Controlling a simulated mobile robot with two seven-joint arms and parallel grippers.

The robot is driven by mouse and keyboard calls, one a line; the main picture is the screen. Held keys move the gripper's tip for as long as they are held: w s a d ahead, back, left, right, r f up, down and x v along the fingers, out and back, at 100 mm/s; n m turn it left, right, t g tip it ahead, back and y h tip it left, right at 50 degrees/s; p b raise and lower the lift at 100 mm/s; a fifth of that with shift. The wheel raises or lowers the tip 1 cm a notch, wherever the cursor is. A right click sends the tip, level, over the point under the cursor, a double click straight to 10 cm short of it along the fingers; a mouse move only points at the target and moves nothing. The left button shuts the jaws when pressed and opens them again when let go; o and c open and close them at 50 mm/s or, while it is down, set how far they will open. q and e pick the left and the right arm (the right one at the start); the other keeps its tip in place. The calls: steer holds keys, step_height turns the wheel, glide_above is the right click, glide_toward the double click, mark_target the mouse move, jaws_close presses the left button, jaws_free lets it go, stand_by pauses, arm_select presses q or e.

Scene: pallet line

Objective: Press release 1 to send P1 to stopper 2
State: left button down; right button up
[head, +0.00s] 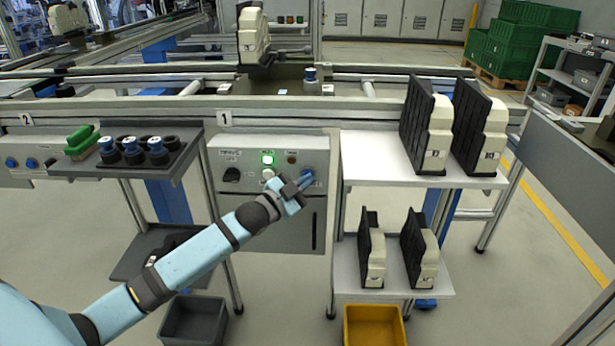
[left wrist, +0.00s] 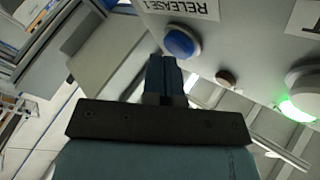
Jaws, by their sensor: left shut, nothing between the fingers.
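The control box (head: 270,152) is under the conveyor by sign 1 (head: 225,118); its green light (head: 268,158) is lit. The blue button (left wrist: 180,42) beside the "RELEASE 1" label (left wrist: 185,8) shows in the left wrist view. My left gripper (head: 303,182) is shut and empty at the right part of the box. In the left wrist view its blue fingertips (left wrist: 164,60) are close to the button, just below and left of it; I cannot tell if they touch. A dark pallet (head: 290,88) on the conveyor above carries a blue-topped part; I cannot read its label. My right gripper is out of view.
Sign 2 (head: 27,119) is far left, with blue buttons below it. A tray (head: 180,160) with blue-topped parts stands left of the box. A white shelf (head: 375,180) with black and cream parts is right. Grey (head: 195,322) and yellow (head: 375,325) bins are on the floor.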

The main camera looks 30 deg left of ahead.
arm_select(q)
steer(key=shift+w+a+r, duration=0.1)
steer(key=shift+w, duration=0.05)
stand_by(0.7)
steer(key=shift+s+d+p, duration=0.4)
steer(key=shift+s+p, duration=0.3)
steer(key=shift+s, duration=0.05)
